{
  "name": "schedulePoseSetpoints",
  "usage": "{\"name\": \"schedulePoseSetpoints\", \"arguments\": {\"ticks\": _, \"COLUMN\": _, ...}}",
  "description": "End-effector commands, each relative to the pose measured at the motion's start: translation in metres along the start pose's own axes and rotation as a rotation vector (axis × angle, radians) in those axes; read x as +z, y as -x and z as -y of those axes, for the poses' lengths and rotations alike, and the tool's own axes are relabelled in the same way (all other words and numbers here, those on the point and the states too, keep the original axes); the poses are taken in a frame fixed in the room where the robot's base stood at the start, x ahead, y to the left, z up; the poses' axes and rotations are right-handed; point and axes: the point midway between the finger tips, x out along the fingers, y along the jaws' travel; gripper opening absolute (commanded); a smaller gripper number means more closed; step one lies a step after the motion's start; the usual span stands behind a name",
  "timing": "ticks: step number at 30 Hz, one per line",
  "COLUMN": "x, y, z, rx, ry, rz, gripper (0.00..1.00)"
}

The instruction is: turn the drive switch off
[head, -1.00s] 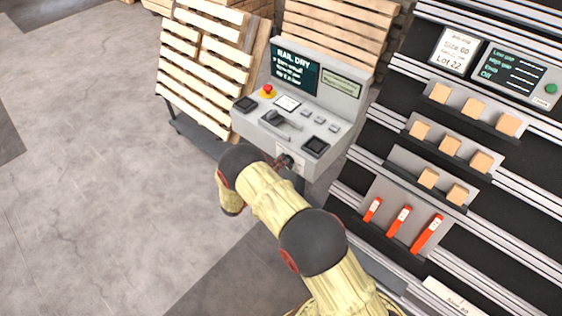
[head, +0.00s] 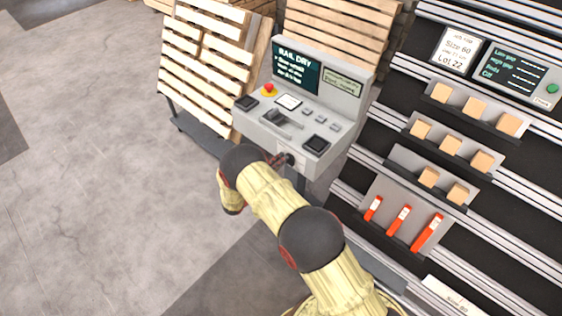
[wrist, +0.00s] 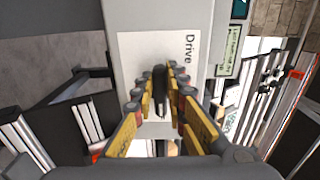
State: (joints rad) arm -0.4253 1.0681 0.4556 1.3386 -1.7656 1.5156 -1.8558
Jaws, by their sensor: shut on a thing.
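The control console (head: 258,132) stands at the middle of the head view, with a dark screen reading "RAIL DRY". On its front face is a white plate (wrist: 135,50) marked "Drive", seen close up in the wrist view. A narrow dark drive switch handle (wrist: 159,80) stands out from this plate. My gripper (wrist: 161,92) has its yellow fingers on both sides of the handle and is shut on it. In the head view my arm reaches to the console's front, and the fingers are small and mostly hidden there. The switch's exact setting is hard to read.
A rack with wooden blocks (head: 452,145) and orange-red tags (head: 399,219) stands close on the right. The floor at left is clear.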

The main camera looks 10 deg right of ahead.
Motion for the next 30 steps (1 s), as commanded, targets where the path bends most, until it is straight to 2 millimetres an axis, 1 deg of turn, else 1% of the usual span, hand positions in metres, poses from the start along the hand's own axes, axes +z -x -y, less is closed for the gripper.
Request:
{"name": "schedulePoseSetpoints", "arguments": {"ticks": 11, "x": 0.0014, "y": 0.0006, "z": -0.0007, "rx": 0.001, "ry": 0.005, "rz": 0.004, "gripper": 0.0}}
{"name": "schedulePoseSetpoints", "arguments": {"ticks": 12, "x": 0.0013, "y": 0.0006, "z": -0.0007, "rx": 0.001, "ry": 0.005, "rz": 0.004, "gripper": 0.15}}
{"name": "schedulePoseSetpoints", "arguments": {"ticks": 21, "x": 0.0004, "y": 0.0003, "z": -0.0004, "rx": 0.001, "ry": 0.004, "rz": 0.002, "gripper": 0.32}}
{"name": "schedulePoseSetpoints", "arguments": {"ticks": 30, "x": 0.0003, "y": 0.0015, "z": -0.0003, "rx": 0.0, "ry": 0.004, "rz": 0.001, "gripper": 0.32}}
